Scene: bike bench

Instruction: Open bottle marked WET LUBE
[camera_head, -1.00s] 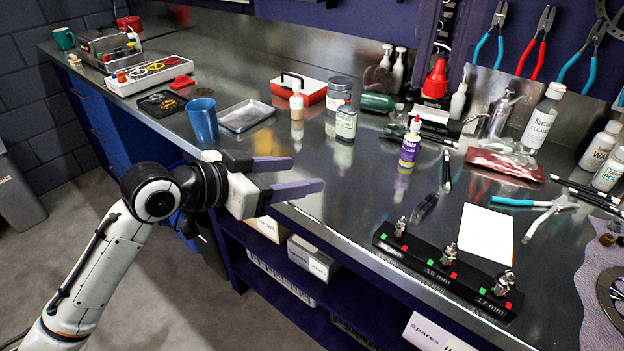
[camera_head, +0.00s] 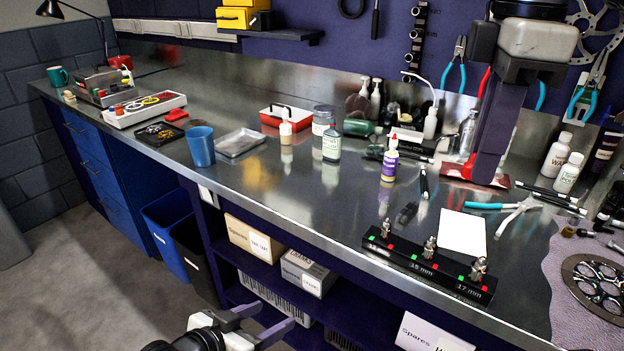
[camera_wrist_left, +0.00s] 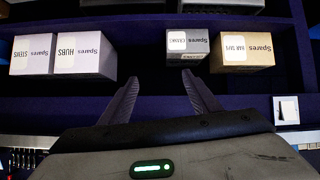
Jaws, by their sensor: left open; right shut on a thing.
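A small white bottle with a purple label (camera_head: 389,165) stands upright on the steel bench, right of the middle. My right gripper (camera_head: 488,178) hangs fingers down, large in front of the back right of the bench. It is shut; what it holds is hidden from this view. My left gripper (camera_head: 287,327) is low before the bench, open and empty. The left wrist view shows its two spread fingers (camera_wrist_left: 160,95) with nothing between them.
A black socket rack (camera_head: 425,268) lies near the front edge, beside a white card (camera_head: 462,232). Spares boxes (camera_head: 308,274) fill the shelf below. Pliers (camera_head: 518,213) lie at right.

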